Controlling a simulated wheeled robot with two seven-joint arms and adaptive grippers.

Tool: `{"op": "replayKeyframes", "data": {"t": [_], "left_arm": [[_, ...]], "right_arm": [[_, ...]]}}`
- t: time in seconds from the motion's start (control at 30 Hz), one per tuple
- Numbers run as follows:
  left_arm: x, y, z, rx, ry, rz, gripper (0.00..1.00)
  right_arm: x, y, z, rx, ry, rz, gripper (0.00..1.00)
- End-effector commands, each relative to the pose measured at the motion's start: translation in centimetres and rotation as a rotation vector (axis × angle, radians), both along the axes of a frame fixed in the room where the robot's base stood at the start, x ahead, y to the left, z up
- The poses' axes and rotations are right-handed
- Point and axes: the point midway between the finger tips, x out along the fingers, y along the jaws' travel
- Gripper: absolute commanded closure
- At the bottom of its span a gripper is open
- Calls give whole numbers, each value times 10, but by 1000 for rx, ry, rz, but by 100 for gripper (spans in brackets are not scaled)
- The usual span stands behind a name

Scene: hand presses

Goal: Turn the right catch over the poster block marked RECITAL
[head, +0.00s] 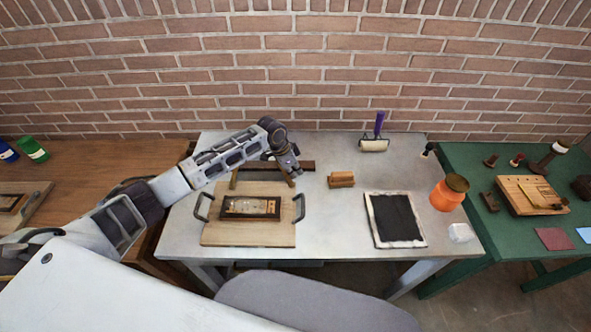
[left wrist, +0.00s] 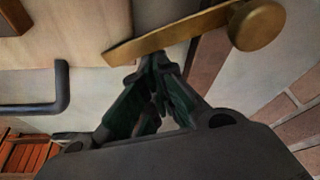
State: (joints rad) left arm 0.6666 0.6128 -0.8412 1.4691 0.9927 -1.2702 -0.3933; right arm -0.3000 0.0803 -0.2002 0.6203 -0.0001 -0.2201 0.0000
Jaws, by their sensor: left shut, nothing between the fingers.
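The poster block (head: 250,207) lies in its dark frame on a wooden board (head: 219,234) with a black handle at each side. Its lettering is too small to read. The right catch, a brass bar with a round knob (left wrist: 190,33), crosses the top of the left wrist view. In the head view it is mostly hidden by my gripper, near the board's far right corner. The left catch (head: 233,178) stands out from the board's far left edge, away from the block. My left gripper (head: 291,177) is shut and empty, its tips (left wrist: 160,62) close beside the brass bar; contact is unclear.
The board's right handle (head: 299,207) is near my gripper. A dark wooden bar (head: 306,166) lies behind. To the right are wooden blocks (head: 341,180), a purple-handled roller (head: 375,142), a black ink slab (head: 395,217) and an orange jar (head: 447,194).

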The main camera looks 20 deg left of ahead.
Motion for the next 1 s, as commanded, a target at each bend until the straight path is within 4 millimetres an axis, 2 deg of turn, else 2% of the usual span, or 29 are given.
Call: {"op": "replayKeyframes", "data": {"t": [0.73,1.0], "left_arm": [[-6,5,0,0,0,-318,100],[-7,6,0,-3,-1,-365,100]], "right_arm": [[0,0,-2,0,0,0,59],[0,0,-2,0,0,0,59]]}}
